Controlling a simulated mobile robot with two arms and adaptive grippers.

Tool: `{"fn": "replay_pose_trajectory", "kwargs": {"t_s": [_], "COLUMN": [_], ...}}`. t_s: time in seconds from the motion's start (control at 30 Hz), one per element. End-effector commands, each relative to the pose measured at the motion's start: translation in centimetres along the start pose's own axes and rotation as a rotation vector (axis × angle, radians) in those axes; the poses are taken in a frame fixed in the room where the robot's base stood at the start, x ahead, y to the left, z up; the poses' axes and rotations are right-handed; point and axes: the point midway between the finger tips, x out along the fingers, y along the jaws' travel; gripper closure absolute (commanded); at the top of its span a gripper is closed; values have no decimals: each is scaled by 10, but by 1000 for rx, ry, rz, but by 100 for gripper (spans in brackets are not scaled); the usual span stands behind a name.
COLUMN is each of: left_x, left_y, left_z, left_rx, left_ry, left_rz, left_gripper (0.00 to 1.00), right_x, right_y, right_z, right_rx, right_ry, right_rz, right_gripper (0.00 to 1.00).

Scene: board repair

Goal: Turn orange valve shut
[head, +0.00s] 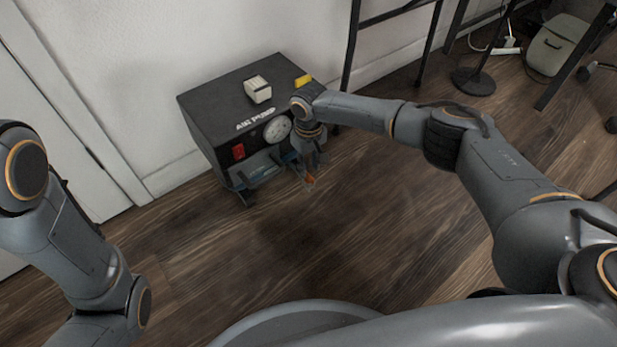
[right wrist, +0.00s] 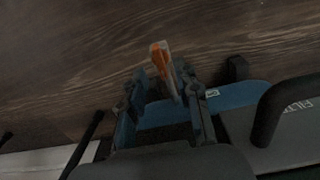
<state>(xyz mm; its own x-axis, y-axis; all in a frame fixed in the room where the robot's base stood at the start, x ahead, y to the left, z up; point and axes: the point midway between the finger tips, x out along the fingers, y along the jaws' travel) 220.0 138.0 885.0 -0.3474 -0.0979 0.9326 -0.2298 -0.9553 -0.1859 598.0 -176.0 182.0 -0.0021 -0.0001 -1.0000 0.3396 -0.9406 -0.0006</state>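The orange valve (head: 309,180) is a small orange handle at the front of a black box marked as an air pump (head: 215,105). In the right wrist view the valve handle (right wrist: 161,62) stands between the two fingertips, close to the right-hand finger. My right gripper (head: 307,168) reaches down in front of the box; it also shows in the right wrist view (right wrist: 165,88). Its fingers are apart, with a gap showing on the left of the handle. My left arm is at the left edge, and its gripper is out of view.
A round gauge (head: 277,128) and a red switch (head: 238,151) are on the box's front. A pale block (head: 257,90) and a yellow item (head: 303,81) sit on top. A dark metal frame (head: 352,45) stands behind. The wooden floor (head: 270,240) in front is clear.

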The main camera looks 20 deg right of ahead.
Motion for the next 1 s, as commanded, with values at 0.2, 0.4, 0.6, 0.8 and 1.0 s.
{"fn": "replay_pose_trajectory", "kwargs": {"t_s": [0.2,0.4,0.6,0.8,1.0], "left_x": [-12,-14,-13,-13,-13], "left_y": [4,5,5,5,5], "left_z": [-10,-11,-11,-11,-11], "left_rx": [2,2,2,2,2], "left_ry": [14,16,16,16,16], "left_rz": [5,6,6,7,7], "left_gripper": [100,100,100,100,100], "right_x": [28,32,31,31,31], "right_y": [0,0,0,0,0], "right_z": [0,-1,0,0,0], "right_rx": [0,-1,-1,-1,0], "right_ry": [1,1,1,1,1], "right_rz": [1,0,0,0,0], "right_gripper": [68,68,68,100,100]}}
